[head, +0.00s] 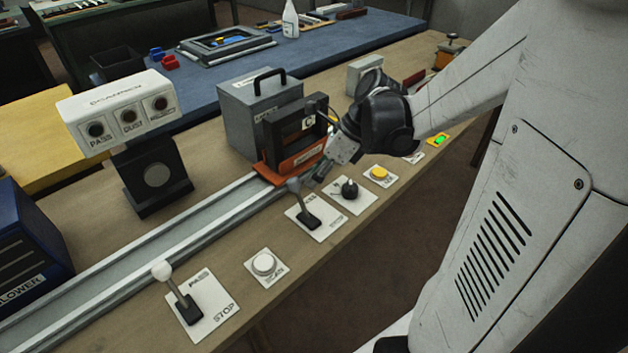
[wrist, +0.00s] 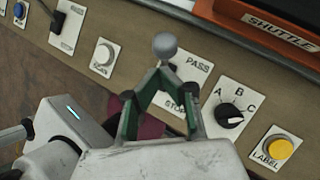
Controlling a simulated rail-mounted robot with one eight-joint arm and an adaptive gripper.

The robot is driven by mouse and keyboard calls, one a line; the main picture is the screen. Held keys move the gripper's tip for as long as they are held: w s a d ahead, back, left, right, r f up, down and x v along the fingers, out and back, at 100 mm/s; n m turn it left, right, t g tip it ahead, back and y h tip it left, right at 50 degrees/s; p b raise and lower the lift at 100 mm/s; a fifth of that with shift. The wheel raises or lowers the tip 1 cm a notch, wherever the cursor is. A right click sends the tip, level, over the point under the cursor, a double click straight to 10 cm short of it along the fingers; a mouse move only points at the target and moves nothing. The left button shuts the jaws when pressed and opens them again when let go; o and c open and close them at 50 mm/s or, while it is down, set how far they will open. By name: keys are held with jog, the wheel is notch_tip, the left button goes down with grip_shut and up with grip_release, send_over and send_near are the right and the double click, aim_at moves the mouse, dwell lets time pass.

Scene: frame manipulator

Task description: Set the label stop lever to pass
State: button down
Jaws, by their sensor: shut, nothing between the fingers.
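A lever with a grey knob (head: 295,185) stands on a white plate (head: 318,229) on the bench front, between a white button and a dial. In the wrist view its knob (wrist: 165,45) shows just beyond my fingertips, by a plate marked PASS (wrist: 198,68) and STOP. The knob sits toward the upper, PASS side in the picture; I cannot tell the exact lean. My gripper (head: 318,175) is shut and empty, close to the lever on its right; it also shows in the wrist view (wrist: 164,76), hiding the lever's base. I cannot tell whether it touches the lever.
A white button (head: 264,263), a black A-B-C dial (wrist: 230,116) and a yellow LABEL button (wrist: 279,149) flank the grey lever. The orange shuttle (head: 290,165) and rail lie behind.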

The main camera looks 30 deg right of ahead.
jog(key=shift+r+p, duration=0.6)
jog(key=shift+r, duration=0.25)
jog(key=w+p+v, duration=0.1)
jog(key=p+v, duration=0.1)
jog(key=v, duration=1.1)
jog(key=shift+w+d+p, duration=0.3)
jog(key=shift+d+p, duration=0.1)
jog(key=s+a+n+t+h, duration=0.2)
jog(key=a+n, duration=0.6)
jog(key=n, duration=0.5)
jog(key=s+a+n+t+h, duration=0.2)
jog(key=s+a+n+h, duration=0.2)
jog(key=n, duration=1)
jog(key=s+a, duration=0.2)
jog(key=a, duration=0.2)
jog(key=shift+f, duration=0.15)
